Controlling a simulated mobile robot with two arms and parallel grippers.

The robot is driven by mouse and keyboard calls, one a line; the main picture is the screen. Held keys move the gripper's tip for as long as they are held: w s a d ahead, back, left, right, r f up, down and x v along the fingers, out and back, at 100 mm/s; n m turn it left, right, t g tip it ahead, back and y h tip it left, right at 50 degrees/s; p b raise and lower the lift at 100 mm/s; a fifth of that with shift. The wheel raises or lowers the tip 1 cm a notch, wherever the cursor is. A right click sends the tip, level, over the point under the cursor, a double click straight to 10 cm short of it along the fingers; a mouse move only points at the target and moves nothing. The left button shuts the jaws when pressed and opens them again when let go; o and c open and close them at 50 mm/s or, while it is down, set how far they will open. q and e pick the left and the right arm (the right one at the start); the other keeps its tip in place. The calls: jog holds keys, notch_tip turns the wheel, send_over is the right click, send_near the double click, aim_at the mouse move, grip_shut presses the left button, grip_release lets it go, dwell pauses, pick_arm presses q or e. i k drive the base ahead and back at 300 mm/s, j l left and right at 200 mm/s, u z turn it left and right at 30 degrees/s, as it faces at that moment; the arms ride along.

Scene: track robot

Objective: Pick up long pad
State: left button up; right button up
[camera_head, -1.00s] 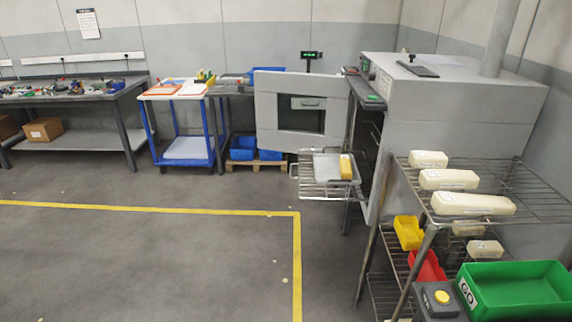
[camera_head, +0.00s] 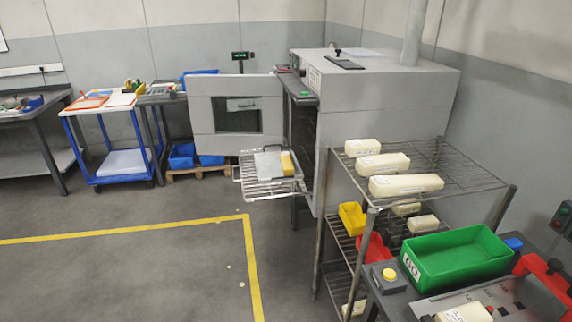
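Several cream pads with labels lie on the wire rack's top shelf (camera_head: 450,178) at the right. The longest pad (camera_head: 406,186) is nearest the front edge. A medium pad (camera_head: 382,165) lies behind it and a short pad (camera_head: 362,147) farther back. More cream pads show on the shelf below, partly hidden by the top shelf. Neither of my grippers is in the picture.
A grey oven (camera_head: 380,95) with its door (camera_head: 205,117) open stands behind the rack. Its pulled-out wire tray (camera_head: 262,189) holds a yellow block. A green bin (camera_head: 455,256) and a bench with red parts stand front right. The floor (camera_head: 120,280) at left is clear.

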aim_at(287, 166)
jog(key=i+j+z, duration=0.1)
jog(key=i+j, duration=0.3)
jog(key=i+j+z, duration=0.15)
jog(key=i+j, duration=0.25)
jog(key=j, duration=0.15)
jog(key=i+j+z, duration=0.1)
jog(key=i+j, duration=0.3)
jog(key=i+j+z, duration=0.15)
jog(key=i+j, duration=0.2)
jog(key=j, duration=0.35)
jog(key=i+j+z, duration=0.1)
jog(key=i+j, duration=0.2)
jog(key=j, duration=0.25)
jog(key=i+j+z, duration=0.15)
jog(key=i+j, duration=0.15)
jog(key=j, duration=0.35)
jog(key=i+j+z, duration=0.1)
jog(key=i+j, duration=0.15)
jog(key=j, duration=0.4)
jog(key=i+j+z, duration=0.1)
jog(key=i+j, duration=0.15)
jog(key=j, duration=0.45)
